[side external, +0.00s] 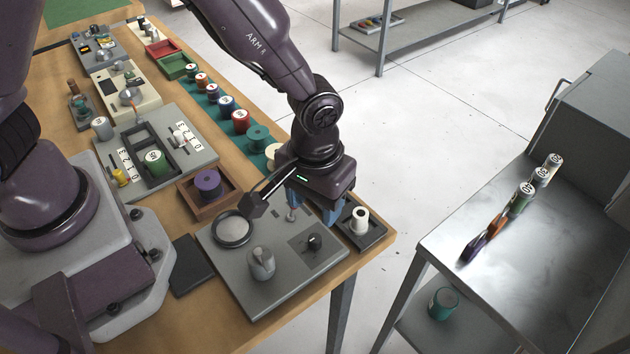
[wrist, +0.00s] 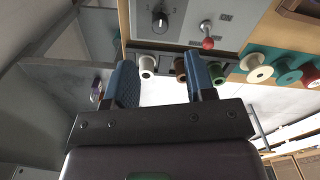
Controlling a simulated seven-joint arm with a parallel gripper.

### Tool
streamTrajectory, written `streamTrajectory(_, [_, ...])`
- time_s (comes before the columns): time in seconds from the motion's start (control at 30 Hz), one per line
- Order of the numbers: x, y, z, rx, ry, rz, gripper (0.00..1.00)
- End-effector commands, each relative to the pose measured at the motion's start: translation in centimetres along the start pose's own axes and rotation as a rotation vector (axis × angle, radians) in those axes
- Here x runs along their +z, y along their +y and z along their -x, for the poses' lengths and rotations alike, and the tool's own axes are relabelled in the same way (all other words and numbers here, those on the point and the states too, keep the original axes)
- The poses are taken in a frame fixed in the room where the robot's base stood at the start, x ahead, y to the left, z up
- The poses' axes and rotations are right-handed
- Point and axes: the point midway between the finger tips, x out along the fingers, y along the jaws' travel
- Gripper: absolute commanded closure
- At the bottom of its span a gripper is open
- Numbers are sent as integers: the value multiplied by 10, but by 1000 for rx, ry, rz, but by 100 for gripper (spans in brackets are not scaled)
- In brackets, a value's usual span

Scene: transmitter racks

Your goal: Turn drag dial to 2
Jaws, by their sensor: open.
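A black dial (side external: 313,241) with a small pointer mark sits on a dark square plate of the grey panel (side external: 228,270) at the table's front right. In the wrist view this dial (wrist: 160,18) is near the top edge, beyond the fingertips; its numbers are too small to read. A larger grey knob (side external: 262,263) stands on the same panel, and I cannot tell from labels which is the drag dial. My gripper (side external: 311,208) has blue fingers spread apart and empty, above the panel's back edge. In the wrist view my gripper (wrist: 163,62) touches neither knob.
A red-tipped lever (wrist: 207,42) stands on the panel close to my gripper. A dark tray with a white spool (side external: 360,220) lies right of my gripper. A purple spool (side external: 208,184) sits in a wooden box behind.

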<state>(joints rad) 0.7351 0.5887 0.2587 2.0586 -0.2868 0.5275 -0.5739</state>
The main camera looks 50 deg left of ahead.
Motion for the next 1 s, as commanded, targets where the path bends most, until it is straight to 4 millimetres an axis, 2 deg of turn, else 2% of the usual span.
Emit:
streamTrajectory(0.1, [0,0,22,3,2,-1,50])
streamTrajectory(0.3, [0,0,40,1,1,-1,50])
streamTrajectory(0.7, [0,0,42,-1,-1,-12,50])
streamTrajectory(0.8, [3,-4,41,-17,-15,-74,50])
streamTrajectory(0.87, [13,-12,38,-45,-47,-151,50])
streamTrajectory(1.0, [26,-30,66,-19,-70,-300,50])
